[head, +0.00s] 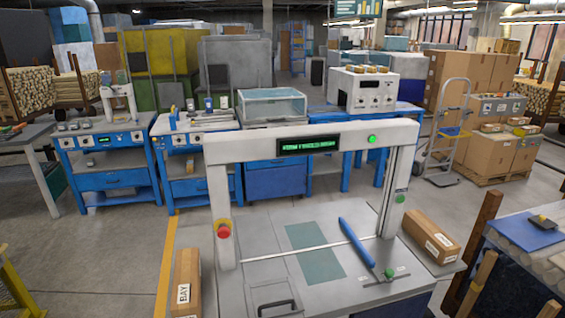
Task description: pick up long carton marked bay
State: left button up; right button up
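A long brown carton (187,270) stands at the near left side of the grey machine, close to the bottom edge of the head view. Its white label, turned sideways, seems to read BAY. Its lower end is near the frame edge, and what it rests on is hard to tell. A second long brown carton (430,233) lies at the right side of the machine, with a white label that I cannot read surely. Neither of my grippers is in view.
The machine's arch (310,148) stands over a grey worktop (285,215) with a blue bar (357,242) and a green knob (390,272). A red stop button (223,231) is on its left post. Wooden posts (482,235) stand at right.

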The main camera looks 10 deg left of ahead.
aim_at(186, 299)
jog(key=u, duration=0.6)
jog(key=i+j+u, duration=0.15)
jog(key=u, duration=0.2)
jog(key=i+j+u, duration=0.15)
jog(key=u, duration=0.25)
jog(key=i+u, duration=0.2)
jog(key=u, duration=0.15)
